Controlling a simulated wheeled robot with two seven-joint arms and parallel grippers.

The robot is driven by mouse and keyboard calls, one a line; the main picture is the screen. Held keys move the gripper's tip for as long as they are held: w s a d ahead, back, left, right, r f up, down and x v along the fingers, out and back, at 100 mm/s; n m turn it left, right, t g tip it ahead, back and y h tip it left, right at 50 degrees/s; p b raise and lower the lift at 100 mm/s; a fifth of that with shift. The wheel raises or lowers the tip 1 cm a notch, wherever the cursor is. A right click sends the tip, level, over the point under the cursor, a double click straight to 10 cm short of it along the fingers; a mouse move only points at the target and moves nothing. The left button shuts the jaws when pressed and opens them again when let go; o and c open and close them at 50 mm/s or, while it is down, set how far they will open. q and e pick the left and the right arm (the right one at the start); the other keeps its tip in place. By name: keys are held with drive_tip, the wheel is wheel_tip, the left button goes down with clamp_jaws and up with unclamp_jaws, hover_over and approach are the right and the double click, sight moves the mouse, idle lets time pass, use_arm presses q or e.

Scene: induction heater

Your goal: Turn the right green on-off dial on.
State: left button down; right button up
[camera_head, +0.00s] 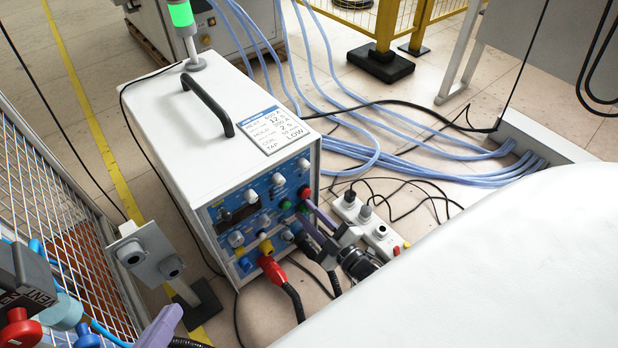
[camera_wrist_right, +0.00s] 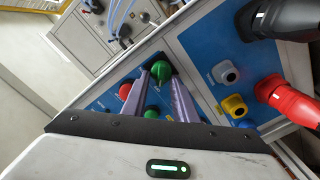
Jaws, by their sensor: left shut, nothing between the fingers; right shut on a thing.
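Two green dials sit on the blue front panel of the white heater box (camera_head: 168,110). The left green dial (camera_head: 285,205) shows in the head view and, in the right wrist view, below the fingertips (camera_wrist_right: 152,112). The right green dial (camera_wrist_right: 160,68) is between the purple fingertips of my right gripper (camera_wrist_right: 159,72), which is shut on it. In the head view my right gripper (camera_head: 306,212) reaches the panel from the right. The dial's marking is hard to read. My left gripper (camera_head: 168,316) is shut and empty at the lower left, away from the panel.
A red button (camera_head: 306,193) is just above the green dials. Below them are a yellow connector (camera_head: 265,246) and a red plug (camera_head: 272,268) with cable. A power strip (camera_head: 368,220) lies right of the box. A wire-mesh fence (camera_head: 60,210) stands at left.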

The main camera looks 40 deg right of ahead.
drive_tip(key=m, duration=0.5)
drive_tip(key=shift+d+r, duration=0.2)
drive_tip(key=shift+w+d+f+m, duration=0.1)
drive_tip(key=shift+d+m, duration=0.1)
drive_tip(key=shift+m, duration=1.95)
drive_tip(key=shift+d+m, duration=0.2)
drive_tip(key=shift+m, duration=1.9)
drive_tip(key=shift+w+d+f+m, duration=0.1)
drive_tip(key=shift+d+m, duration=0.1)
drive_tip(key=shift+m, duration=1.95)
drive_tip(key=shift+r, duration=0.1)
drive_tip(key=o, duration=1)
drive_tip(key=shift+s, duration=0.15)
